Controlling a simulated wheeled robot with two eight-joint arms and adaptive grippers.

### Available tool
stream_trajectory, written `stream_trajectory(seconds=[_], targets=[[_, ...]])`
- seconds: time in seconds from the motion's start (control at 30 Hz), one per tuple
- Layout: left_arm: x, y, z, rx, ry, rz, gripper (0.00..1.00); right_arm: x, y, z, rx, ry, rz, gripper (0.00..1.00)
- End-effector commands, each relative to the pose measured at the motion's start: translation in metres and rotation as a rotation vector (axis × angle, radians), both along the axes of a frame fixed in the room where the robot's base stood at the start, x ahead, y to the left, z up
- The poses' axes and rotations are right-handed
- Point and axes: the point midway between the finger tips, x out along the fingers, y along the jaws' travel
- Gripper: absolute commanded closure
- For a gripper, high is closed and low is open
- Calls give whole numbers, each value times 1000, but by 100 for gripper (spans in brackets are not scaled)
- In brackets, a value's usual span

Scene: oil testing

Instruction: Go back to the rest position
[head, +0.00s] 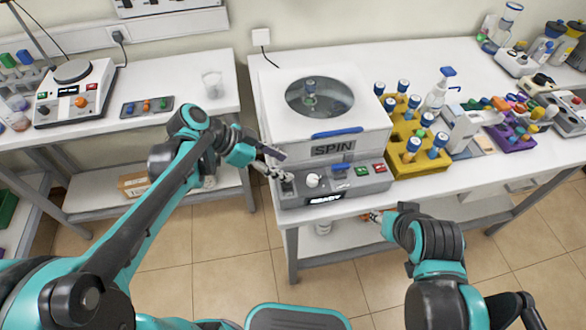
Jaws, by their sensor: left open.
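My left arm reaches in from the left, and its gripper (273,163) is open and empty at the front left corner of the white SPIN centrifuge (277,126), close to the front panel. I cannot tell whether it touches the machine. My right arm comes in from the lower right. Its gripper (376,216) is near the table's front edge, below the centrifuge's right side, and is mostly hidden by its own wrist. The centrifuge has a round window with a blue-capped tube showing inside, a blue handle and a grey control panel (352,183).
A yellow rack (420,161) with blue-capped tubes stands right of the centrifuge. A spray bottle (437,95), a purple rack (515,140) and other equipment stand farther right. The left table holds a hotplate stirrer (75,95) and a beaker (213,86). Tiled floor lies between the tables.

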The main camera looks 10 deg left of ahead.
Motion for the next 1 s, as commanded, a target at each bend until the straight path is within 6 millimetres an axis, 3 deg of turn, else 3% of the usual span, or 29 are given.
stream_trajectory(seconds=[0.73,0.87,1.0], targets=[[-6,6,5,12,17,27,51,0,0,0,0,0,0,60],[-23,11,-1,73,92,171,51,0,0,0,0,0,0,60],[-56,30,-14,173,185,495,51,0,0,0,0,0,0,60]])
